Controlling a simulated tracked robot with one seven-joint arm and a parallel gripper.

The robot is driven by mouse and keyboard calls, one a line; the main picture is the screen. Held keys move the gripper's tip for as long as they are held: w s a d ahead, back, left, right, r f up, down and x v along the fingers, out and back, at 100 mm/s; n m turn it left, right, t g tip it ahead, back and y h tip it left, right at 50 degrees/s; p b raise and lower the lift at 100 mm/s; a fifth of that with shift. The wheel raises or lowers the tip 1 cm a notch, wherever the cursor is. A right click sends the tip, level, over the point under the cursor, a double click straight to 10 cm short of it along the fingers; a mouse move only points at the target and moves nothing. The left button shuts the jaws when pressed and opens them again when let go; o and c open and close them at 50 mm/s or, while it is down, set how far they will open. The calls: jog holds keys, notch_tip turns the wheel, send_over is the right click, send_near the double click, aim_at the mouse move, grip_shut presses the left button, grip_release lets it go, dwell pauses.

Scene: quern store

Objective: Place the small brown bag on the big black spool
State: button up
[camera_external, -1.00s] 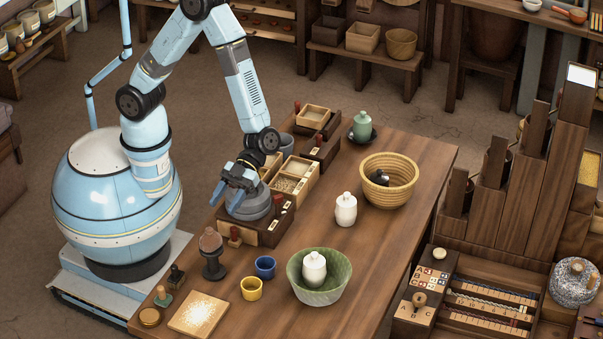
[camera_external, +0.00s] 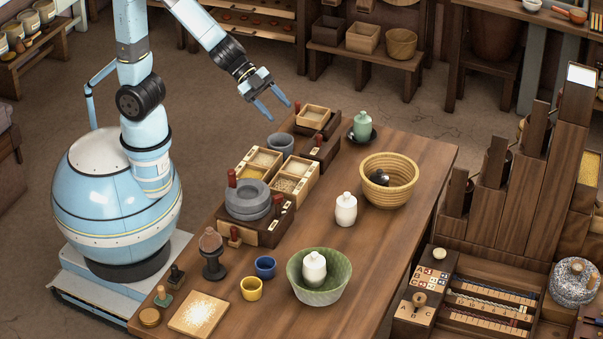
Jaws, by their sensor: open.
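A small brown rounded thing, which looks like the brown bag (camera_external: 210,240), sits on top of a dark spool-shaped stand (camera_external: 213,267) at the near left of the wooden table. The stand looks like the black spool and is upright. My gripper (camera_external: 279,112) is open and empty, raised above the far left end of the table. It is well away from the bag and the spool, with its fingers pointing down and to the right.
A grey quern (camera_external: 247,199), box trays (camera_external: 290,177), a yellow basket (camera_external: 389,180), a green bowl (camera_external: 318,277), a white jar (camera_external: 346,209), a yellow cup (camera_external: 251,288) and a blue cup (camera_external: 265,267) stand on the table (camera_external: 390,250). Its right side is mostly clear.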

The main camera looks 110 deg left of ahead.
jog(key=s+a+r+n+g+y, duration=0.1)
jog(key=s+a+r+n+y, duration=0.15)
jog(key=s+a, duration=0.35)
jog(key=s+a+r+n+g+y, duration=0.1)
jog(key=s+a+r+n+y, duration=0.2)
jog(key=s, duration=0.4)
jog(key=s+f+n+g+h, duration=0.2)
jog(key=s+n+g, duration=0.1)
jog(key=s, duration=1.4)
jog(key=shift+s+a+f, duration=0.25)
jog(key=shift+s+a, duration=0.05)
jog(key=shift+s, duration=0.05)
